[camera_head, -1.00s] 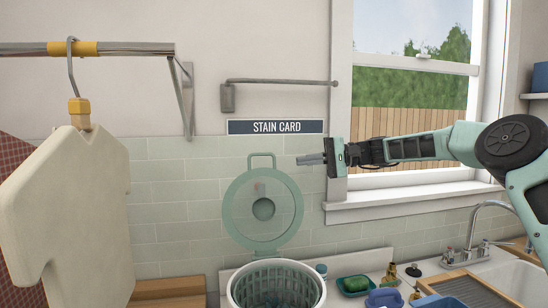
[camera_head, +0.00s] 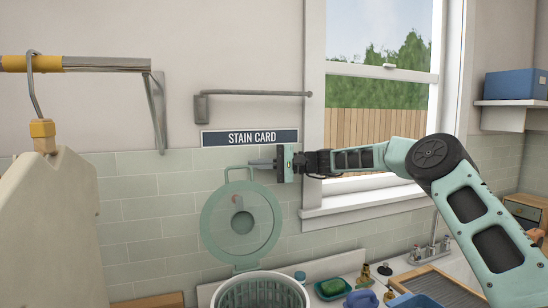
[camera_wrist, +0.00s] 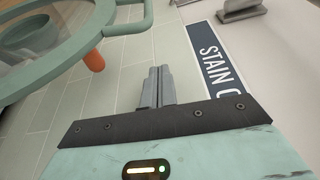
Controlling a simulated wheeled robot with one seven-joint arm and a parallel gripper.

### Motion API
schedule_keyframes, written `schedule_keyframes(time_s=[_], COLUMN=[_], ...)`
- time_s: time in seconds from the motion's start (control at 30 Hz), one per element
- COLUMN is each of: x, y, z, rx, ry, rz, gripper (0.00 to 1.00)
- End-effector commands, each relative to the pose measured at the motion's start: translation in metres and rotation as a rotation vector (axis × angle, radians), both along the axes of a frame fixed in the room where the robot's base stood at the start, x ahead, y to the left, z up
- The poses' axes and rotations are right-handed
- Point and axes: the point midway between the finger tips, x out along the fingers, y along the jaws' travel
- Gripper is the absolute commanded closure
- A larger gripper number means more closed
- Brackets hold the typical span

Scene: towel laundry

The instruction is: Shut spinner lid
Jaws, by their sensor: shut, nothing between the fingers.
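The spinner lid (camera_head: 241,222) is a round green ring with a clear pane and a loop handle (camera_head: 238,175) on top. It stands raised, upright, behind the spinner basket (camera_head: 262,293), whose open top shows at the bottom edge. My gripper (camera_head: 256,163) is shut and empty, level with the top of the handle and close to its right side. I cannot tell whether they touch in the head view. In the wrist view the shut fingers (camera_wrist: 156,87) point past the lid (camera_wrist: 62,52), with a gap between them and its handle (camera_wrist: 128,24).
The stain card sign (camera_head: 250,137) is on the wall just above my gripper. A wall bar (camera_head: 255,94) runs above it. A hanging pale garment (camera_head: 50,235) is at the left. A green soap dish (camera_head: 332,288) and the sink tap (camera_head: 431,251) are at the right.

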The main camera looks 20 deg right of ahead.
Motion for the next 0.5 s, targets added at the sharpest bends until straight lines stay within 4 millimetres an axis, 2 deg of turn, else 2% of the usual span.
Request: schedule_keyframes(time_s=[0.07, 0.3, 0.5], x=[0.005, -0.018, -0.031], y=[0.018, 0.017, 0.017], z=[0.005, 0.003, 0.003], rx=[0.001, -0.001, -0.001], ry=[0.002, 0.003, 0.000], rz=[0.004, 0.000, 0.000], gripper=[1.00, 1.00, 1.00])
